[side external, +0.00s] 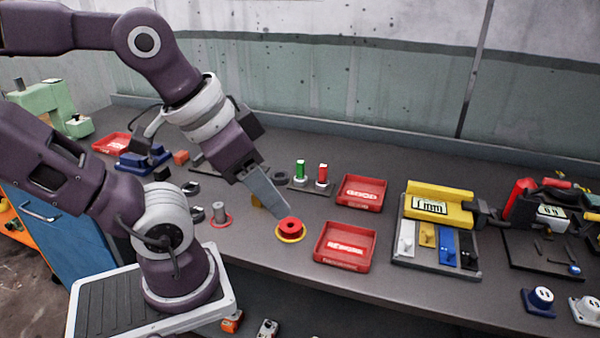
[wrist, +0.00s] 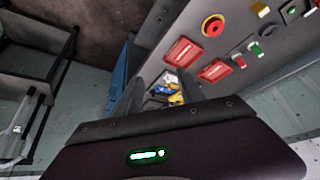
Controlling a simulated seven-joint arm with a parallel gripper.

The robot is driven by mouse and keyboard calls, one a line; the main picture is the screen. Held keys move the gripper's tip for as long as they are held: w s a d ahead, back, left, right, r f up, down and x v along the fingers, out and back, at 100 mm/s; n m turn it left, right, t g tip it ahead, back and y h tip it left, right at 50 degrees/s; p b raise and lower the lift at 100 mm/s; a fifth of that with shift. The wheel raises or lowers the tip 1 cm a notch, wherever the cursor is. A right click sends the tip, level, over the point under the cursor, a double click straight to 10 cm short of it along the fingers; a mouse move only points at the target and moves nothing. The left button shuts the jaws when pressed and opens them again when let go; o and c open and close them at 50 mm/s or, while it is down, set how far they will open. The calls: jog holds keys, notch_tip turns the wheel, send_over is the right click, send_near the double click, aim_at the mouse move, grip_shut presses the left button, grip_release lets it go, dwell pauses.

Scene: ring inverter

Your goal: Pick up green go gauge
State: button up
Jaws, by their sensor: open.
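The green go gauge (side external: 300,170) stands upright in a small dark holder, beside a red gauge (side external: 322,175), behind the red button on a yellow ring (side external: 290,229). In the wrist view the green gauge (wrist: 255,48) shows at the upper right, with the red gauge (wrist: 238,62) next to it. My gripper (side external: 280,206) is open and points down toward the bench, in front of the green gauge and apart from it. Its tip overlaps the edge of the red button in the side view; contact cannot be told.
Two red trays (side external: 362,193) (side external: 345,246) lie right of the gauges. A yellow "1 mm" fixture (side external: 440,204) with coloured pieces stands farther right. A grey cylinder (side external: 219,212) on a red ring is left of my gripper. The wall (side external: 330,105) closes off the back.

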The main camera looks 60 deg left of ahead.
jog(key=w+a+r+n+g, duration=0.25)
jog(key=w+a, duration=0.55)
jog(key=w, duration=0.6)
jog(key=n+g, duration=0.3)
jog(key=n, duration=0.4)
send_over(301, 161)
notch_tip(301, 161, down, 17)
jog(key=shift+m, duration=0.25)
notch_tip(301, 161, down, 8)
grip_shut()
